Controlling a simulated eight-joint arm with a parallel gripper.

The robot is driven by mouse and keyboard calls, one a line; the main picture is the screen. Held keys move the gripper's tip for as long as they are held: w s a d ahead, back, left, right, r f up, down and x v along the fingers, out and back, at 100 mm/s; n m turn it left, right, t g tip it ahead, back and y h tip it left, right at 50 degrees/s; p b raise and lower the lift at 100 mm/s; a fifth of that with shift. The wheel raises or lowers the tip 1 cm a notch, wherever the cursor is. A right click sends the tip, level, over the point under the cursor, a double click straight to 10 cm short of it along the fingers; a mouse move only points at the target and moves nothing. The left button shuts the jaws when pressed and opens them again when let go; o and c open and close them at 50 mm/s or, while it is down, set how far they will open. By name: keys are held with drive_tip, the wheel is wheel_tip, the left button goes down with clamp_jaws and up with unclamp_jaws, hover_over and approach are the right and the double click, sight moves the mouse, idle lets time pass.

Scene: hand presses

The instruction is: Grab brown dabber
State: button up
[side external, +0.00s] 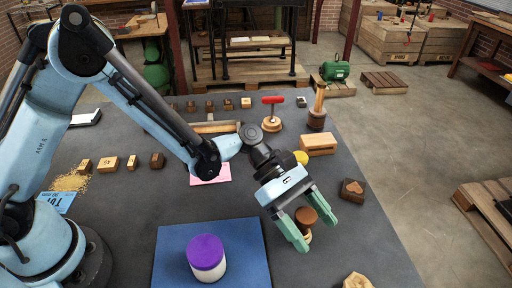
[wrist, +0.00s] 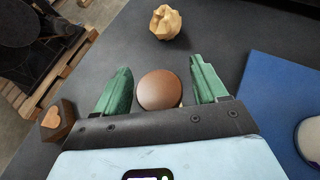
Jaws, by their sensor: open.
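The brown dabber (side external: 305,217) stands on the grey table, with a round brown top and a paler lower part. In the wrist view its round brown top (wrist: 159,89) shows between the two green fingers. My gripper (side external: 316,236) is open, with one finger on each side of the dabber. In the wrist view my gripper (wrist: 160,84) shows gaps between the dabber's top and both fingers. The lower part of the dabber is partly hidden by a finger in the side view.
A blue mat (side external: 175,240) with a purple-lidded white jar (side external: 206,257) lies to the left. A heart-marked wooden block (side external: 352,190) stands to the right, and a pale faceted lump (side external: 357,281) lies near the front. A wooden block (side external: 318,145) is behind.

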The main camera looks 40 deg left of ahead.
drive_tip(key=shift+d+f, duration=0.1)
drive_tip(key=shift+d, duration=0.05)
drive_tip(key=c, duration=1.2)
